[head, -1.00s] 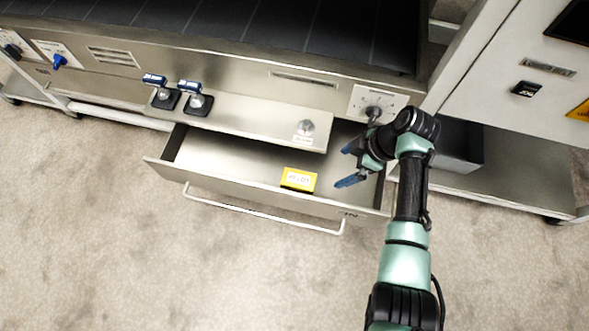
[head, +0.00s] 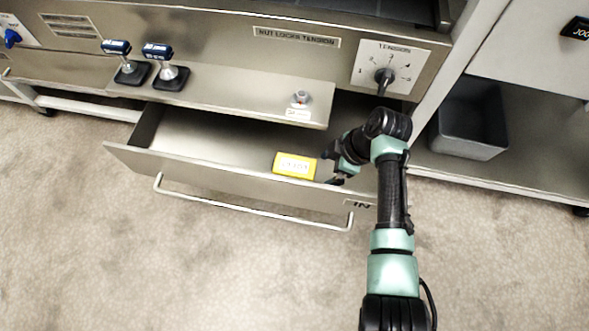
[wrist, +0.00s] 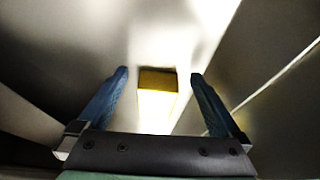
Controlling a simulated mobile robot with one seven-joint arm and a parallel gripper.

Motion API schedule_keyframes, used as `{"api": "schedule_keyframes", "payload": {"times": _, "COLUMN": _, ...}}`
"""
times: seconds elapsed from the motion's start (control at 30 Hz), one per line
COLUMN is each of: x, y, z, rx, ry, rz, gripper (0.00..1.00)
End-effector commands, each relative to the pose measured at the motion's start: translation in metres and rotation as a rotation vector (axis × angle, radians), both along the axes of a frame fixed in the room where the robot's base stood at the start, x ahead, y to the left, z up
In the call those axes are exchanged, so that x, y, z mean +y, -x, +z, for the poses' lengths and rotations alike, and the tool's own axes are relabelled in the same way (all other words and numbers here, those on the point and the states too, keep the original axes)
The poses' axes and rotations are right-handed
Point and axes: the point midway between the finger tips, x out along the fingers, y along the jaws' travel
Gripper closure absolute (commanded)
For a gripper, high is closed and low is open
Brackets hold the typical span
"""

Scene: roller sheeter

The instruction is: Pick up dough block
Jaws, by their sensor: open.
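The yellow block with a pale printed label (head: 294,165) lies in the open drawer (head: 215,190), near its front wall; I take it for the dough block. My gripper (head: 335,168) is low at the drawer, just right of the block in the head view; its fingertips are mostly hidden there. In the wrist view my gripper (wrist: 159,82) is open, with its two blue fingers apart. The yellow block (wrist: 157,85) shows between and beyond the fingertips, with a gap on each side. Its near part is washed out by glare.
A metal shelf (head: 220,95) with two dark-based handled tools (head: 165,75) and a small knob (head: 300,97) overhangs the drawer's back. A tension dial (head: 384,76) is on the panel above my wrist. A grey bin (head: 468,125) stands right. The drawer's left part is empty.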

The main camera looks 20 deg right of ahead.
Motion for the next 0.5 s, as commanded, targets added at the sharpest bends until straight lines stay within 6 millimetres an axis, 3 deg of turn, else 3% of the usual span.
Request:
{"api": "schedule_keyframes", "payload": {"times": 0.1, "x": 0.017, "y": -0.011, "z": -0.003, "rx": -0.001, "ry": 0.001, "rz": 0.003, "gripper": 0.00}}
{"api": "schedule_keyframes", "payload": {"times": 0.37, "x": 0.034, "y": -0.023, "z": -0.002, "rx": -0.001, "ry": 0.000, "rz": 0.002, "gripper": 0.00}}
{"api": "schedule_keyframes", "payload": {"times": 0.5, "x": 0.053, "y": -0.036, "z": -0.004, "rx": -0.003, "ry": 0.002, "rz": 0.005, "gripper": 0.00}}
